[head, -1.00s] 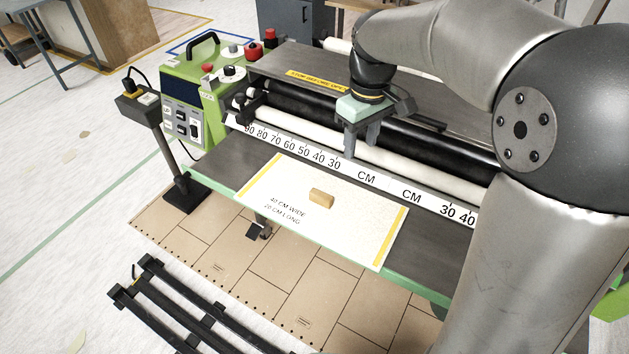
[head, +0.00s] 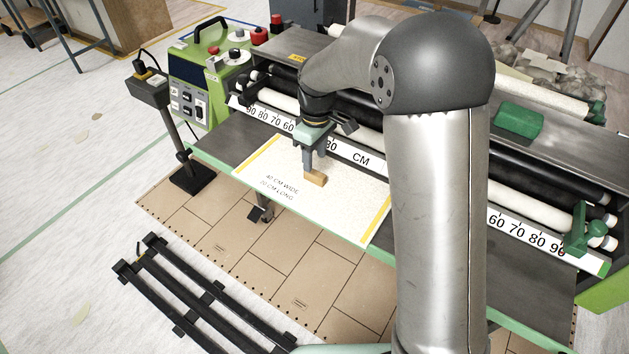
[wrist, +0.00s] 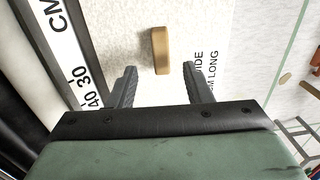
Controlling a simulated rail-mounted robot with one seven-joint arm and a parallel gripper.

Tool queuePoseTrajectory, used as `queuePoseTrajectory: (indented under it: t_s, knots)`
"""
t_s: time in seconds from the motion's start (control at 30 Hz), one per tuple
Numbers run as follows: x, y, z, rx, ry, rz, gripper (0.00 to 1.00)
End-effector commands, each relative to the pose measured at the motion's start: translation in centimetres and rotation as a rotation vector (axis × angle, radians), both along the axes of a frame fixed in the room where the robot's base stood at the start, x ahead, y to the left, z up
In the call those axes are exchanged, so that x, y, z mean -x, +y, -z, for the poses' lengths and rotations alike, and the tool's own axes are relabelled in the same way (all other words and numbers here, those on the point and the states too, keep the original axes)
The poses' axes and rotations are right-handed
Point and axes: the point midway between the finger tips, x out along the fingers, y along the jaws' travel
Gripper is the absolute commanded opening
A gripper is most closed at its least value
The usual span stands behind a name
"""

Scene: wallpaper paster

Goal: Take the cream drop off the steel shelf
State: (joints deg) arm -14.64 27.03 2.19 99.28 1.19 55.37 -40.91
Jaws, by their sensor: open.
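The cream drop (head: 335,205) is a flat, pale speckled sheet with yellow end strips and printed size text. It lies on the grey steel shelf (head: 217,150) and fills much of the wrist view (wrist: 120,30). A small tan block (head: 317,179) sits on the sheet; it also shows in the wrist view (wrist: 161,50). My gripper (head: 309,168) is open above the sheet, close behind the block. In the wrist view the block is ahead of the fingertips, in line with the gap between them. Contact cannot be told.
A ruler strip (head: 360,158) and rollers run behind the shelf. A green control box (head: 190,92) stands at the left end. A dark green block (head: 518,120) lies on the machine top. Black rails (head: 190,295) and tan boards (head: 240,225) lie in front, below the shelf.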

Motion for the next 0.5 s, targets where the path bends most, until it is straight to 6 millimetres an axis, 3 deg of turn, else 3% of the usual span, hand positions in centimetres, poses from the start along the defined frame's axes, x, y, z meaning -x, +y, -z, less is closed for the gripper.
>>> queuePoseTrajectory:
  t_s: [0.5]
  knots:
    - [0.5,0.0,5.3,-0.001,0.001,0.000,0.45]
